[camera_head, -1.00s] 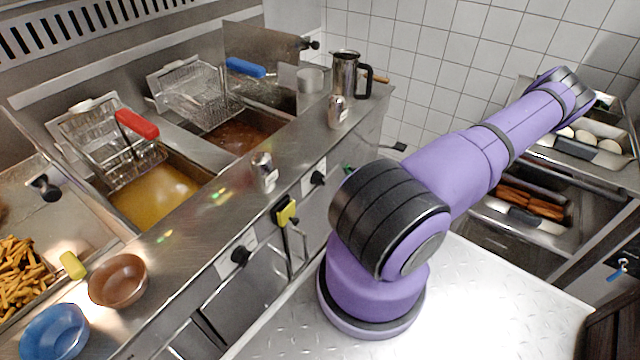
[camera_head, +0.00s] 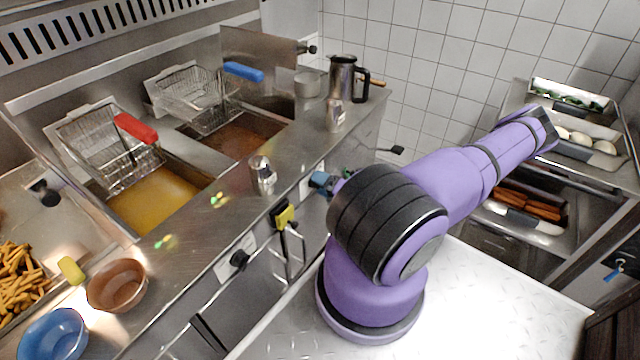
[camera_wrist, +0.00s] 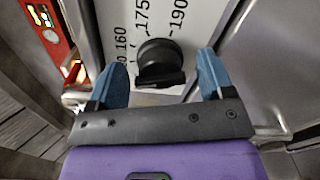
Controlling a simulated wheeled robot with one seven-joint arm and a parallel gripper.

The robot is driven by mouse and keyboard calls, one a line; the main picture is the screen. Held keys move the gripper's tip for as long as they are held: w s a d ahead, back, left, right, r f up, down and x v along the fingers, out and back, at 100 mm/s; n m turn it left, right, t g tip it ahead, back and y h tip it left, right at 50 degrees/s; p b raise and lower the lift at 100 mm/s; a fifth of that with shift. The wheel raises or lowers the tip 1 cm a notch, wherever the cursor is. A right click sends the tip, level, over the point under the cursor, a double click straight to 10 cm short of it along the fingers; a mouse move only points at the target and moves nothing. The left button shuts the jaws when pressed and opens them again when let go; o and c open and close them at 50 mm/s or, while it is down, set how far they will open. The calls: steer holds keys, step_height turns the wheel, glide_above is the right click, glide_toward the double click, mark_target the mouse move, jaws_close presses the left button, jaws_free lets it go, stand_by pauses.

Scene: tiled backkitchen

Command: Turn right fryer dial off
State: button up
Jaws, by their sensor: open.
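The right fryer dial (camera_wrist: 157,50) is a round black knob on a white plate marked 160, 175 and 190. In the wrist view it sits between the two blue fingers of my gripper (camera_wrist: 162,66). The fingers are open, one on each side of the knob, with visible gaps. I cannot tell its exact setting. In the head view, my gripper (camera_head: 322,181) is at the fryer front and hides this dial. The left fryer dial (camera_head: 239,260) is a black knob lower on the same front.
A yellow-and-black item (camera_head: 284,216) hangs on the front between the dials, above metal handles (camera_head: 290,255). A metal shaker (camera_head: 262,175) stands on the ledge above. Fry baskets with red (camera_head: 136,128) and blue (camera_head: 243,71) handles are behind.

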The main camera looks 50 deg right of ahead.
steer(key=shift+w, duration=0.3)
steer(key=c, duration=0.9)
steer(key=shift+n, duration=0.3)
steer(key=n, duration=0.4)
steer(key=shift+a, duration=0.1)
steer(key=shift+n, duration=1.6)
